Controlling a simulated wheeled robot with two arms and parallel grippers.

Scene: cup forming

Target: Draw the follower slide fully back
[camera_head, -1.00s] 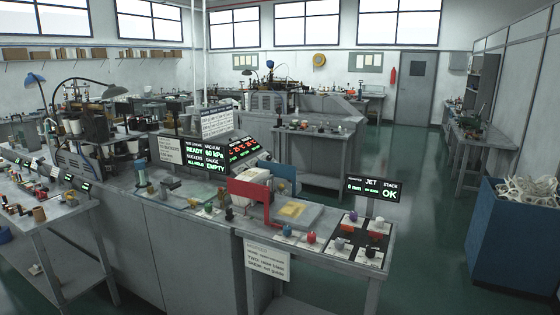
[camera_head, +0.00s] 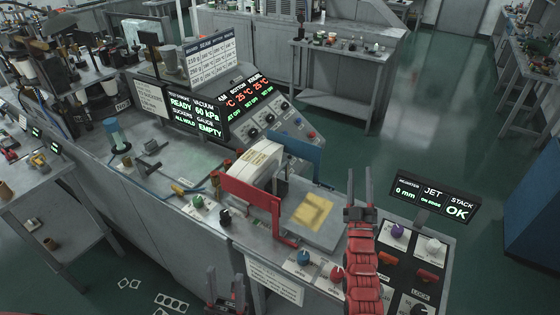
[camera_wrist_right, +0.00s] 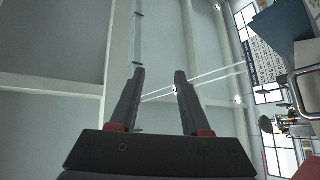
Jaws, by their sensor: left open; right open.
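I cannot tell for certain which part is the follower slide. A red upright plate (camera_head: 247,194) and a blue upright plate (camera_head: 303,157) stand at the near and far sides of a bench fixture. A white rounded block (camera_head: 255,163) sits between them. A yellow piece (camera_head: 311,211) lies on a flat grey plate to their right. My right gripper (camera_head: 359,174) is open and points up, right of the grey plate and touching nothing. The right wrist view shows its fingers (camera_wrist_right: 159,74) apart and empty. My left gripper (camera_head: 226,272) is open and empty, low in front of the bench.
Knobs and red switches line the right panel, including a purple knob (camera_head: 398,230). A display (camera_head: 433,195) reads "0 mm", "JET" and "STACK OK". A sloped control panel (camera_head: 257,105) stands behind the fixture. A placard (camera_head: 274,280) hangs at the front edge.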

